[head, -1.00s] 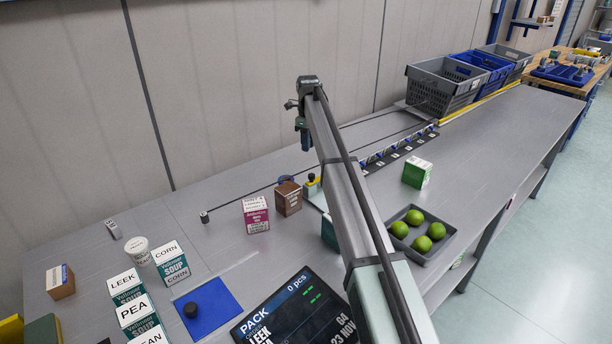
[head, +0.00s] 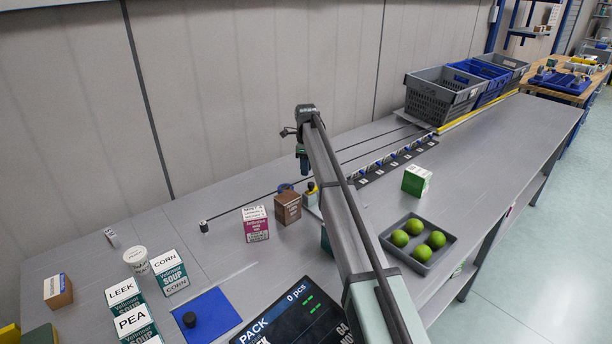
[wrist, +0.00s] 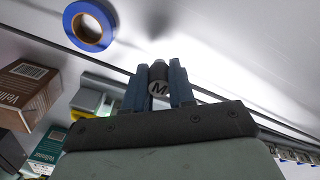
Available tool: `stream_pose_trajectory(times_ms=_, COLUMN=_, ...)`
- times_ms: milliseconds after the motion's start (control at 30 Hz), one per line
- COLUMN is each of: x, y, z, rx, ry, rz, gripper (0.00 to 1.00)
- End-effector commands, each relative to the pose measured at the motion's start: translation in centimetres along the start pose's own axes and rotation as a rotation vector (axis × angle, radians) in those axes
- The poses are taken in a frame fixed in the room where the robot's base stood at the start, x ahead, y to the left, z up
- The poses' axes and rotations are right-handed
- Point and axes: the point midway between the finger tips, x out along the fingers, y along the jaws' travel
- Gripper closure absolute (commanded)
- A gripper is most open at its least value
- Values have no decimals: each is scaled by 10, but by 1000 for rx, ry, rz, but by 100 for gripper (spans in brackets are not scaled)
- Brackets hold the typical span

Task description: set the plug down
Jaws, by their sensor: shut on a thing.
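In the head view my gripper (head: 303,168) points down at the back of the bench, left of the strip of labelled slots (head: 398,162). The plug is too small to make out there. I cannot tell from these frames how far it is above the bench.
A blue tape roll (wrist: 90,25), a brown carton (head: 288,207) and a yellow-and-black item (head: 311,190) are close by. A thin dark line runs along the bench. A tray of limes (head: 418,243) and a green carton (head: 416,181) stand to the right.

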Motion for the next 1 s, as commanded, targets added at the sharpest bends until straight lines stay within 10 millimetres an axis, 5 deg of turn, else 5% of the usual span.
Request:
stream_pose_trajectory(times_ms=300, x=33, y=0, z=0, rx=1, ry=0, rz=1, gripper=100)
stream_pose_trajectory(times_ms=700, x=37, y=0, z=0, rx=1, ry=0, rz=0, gripper=100)
stream_pose_trajectory(times_ms=733, x=37, y=0, z=0, rx=1, ry=0, rz=0, gripper=75)
stream_pose_trajectory(times_ms=1000, x=37, y=0, z=0, rx=1, ry=0, rz=0, gripper=50)
